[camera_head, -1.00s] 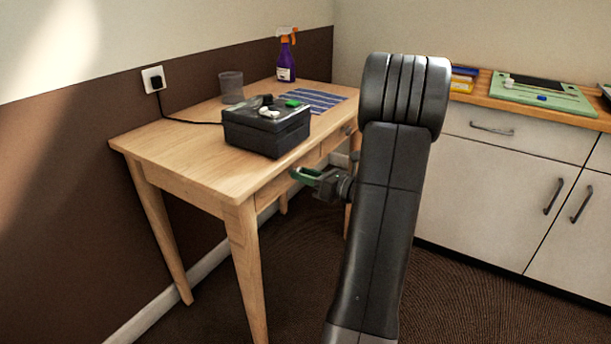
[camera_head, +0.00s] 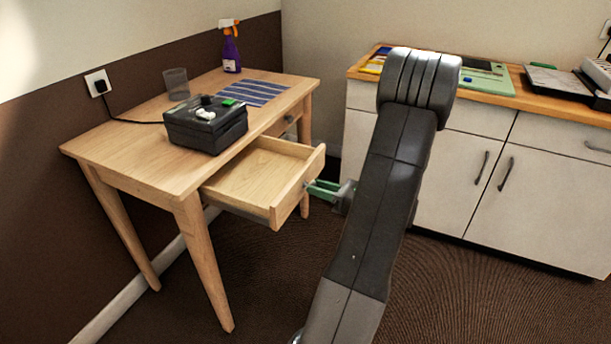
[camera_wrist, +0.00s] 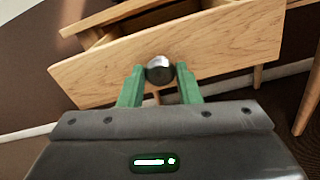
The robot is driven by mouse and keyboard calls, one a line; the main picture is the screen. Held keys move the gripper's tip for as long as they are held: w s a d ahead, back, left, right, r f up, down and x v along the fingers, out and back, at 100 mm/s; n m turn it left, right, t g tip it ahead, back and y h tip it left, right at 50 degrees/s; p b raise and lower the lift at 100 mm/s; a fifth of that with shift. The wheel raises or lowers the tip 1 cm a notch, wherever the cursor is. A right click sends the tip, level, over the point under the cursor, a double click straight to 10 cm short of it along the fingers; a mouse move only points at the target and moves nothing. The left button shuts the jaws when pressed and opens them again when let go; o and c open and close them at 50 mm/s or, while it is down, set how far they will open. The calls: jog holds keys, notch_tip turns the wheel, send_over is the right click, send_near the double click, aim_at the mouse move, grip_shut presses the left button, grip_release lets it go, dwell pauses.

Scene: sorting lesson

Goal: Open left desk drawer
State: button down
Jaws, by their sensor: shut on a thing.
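The left desk drawer (camera_head: 262,178) is pulled well out of the wooden desk (camera_head: 135,150), and its bare inside shows in the head view. Its front panel (camera_wrist: 215,48) fills the upper part of the wrist view, with a round metal knob (camera_wrist: 160,69) in the middle. My gripper (camera_head: 322,187) is at the drawer front. In the wrist view its green fingers (camera_wrist: 160,80) are on either side of the knob, shut on it. My own arm hides part of the gripper in the head view.
A black box (camera_head: 206,125) with small items, a clear cup (camera_head: 176,84), a purple spray bottle (camera_head: 231,52) and a striped mat (camera_head: 253,92) are on the desk. White cabinets (camera_head: 480,175) stand behind my arm. Dark carpet is clear in front of the desk.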

jog(key=shift+p+v, duration=0.45)
jog(key=shift+v, duration=1.55)
jog(key=c, duration=1.1)
grip_release()
jog(key=shift+o, duration=0.2)
jog(key=p+v, duration=0.2)
jog(key=v, duration=1.1)
jog(key=shift+d, duration=0.35)
jog(key=shift+s+a, duration=0.1)
jog(key=b+x, duration=0.2)
jog(key=x, duration=1.2)
jog(key=shift+a+f, duration=0.1)
